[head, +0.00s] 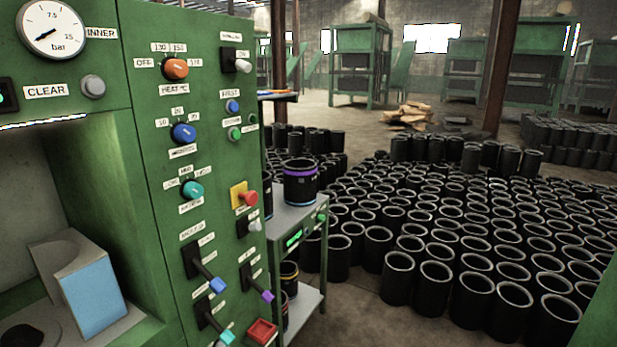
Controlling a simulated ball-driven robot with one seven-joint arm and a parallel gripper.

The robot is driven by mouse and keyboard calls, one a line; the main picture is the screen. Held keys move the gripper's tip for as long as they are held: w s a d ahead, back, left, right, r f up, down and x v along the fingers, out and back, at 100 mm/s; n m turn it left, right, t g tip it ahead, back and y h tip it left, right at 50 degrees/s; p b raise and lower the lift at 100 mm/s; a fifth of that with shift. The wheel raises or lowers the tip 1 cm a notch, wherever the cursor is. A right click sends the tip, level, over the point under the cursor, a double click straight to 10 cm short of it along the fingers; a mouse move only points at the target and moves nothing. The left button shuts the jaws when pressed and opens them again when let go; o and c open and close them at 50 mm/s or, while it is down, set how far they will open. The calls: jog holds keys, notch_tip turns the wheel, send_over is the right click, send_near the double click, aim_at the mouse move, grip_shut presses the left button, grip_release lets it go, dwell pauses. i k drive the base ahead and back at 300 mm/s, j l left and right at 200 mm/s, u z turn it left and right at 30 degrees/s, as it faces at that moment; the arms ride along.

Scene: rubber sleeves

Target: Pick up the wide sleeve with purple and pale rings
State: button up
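A wide black sleeve (300,187) with a purple ring near its top and a pale bluish ring at its lower edge stands upright on the grey top of a green stand (300,217), right of the control panel. Its open top faces up. It looks clear of other things on its right side. My gripper is not in view.
A green control panel (150,115) with knobs and levers fills the left and hides part of the stand. A sleeve with a yellow ring (289,278) is on the lower shelf. Many plain black sleeves (435,282) crowd the floor at right. Some floor shows in front of them.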

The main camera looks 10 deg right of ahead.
aim_at(300, 175)
jog(key=i+z, duration=0.25)
jog(key=i, duration=0.75)
jog(key=i+j+z, duration=0.2)
jog(key=i, duration=0.8)
jog(key=i+l, duration=0.05)
jog(key=l, duration=0.05)
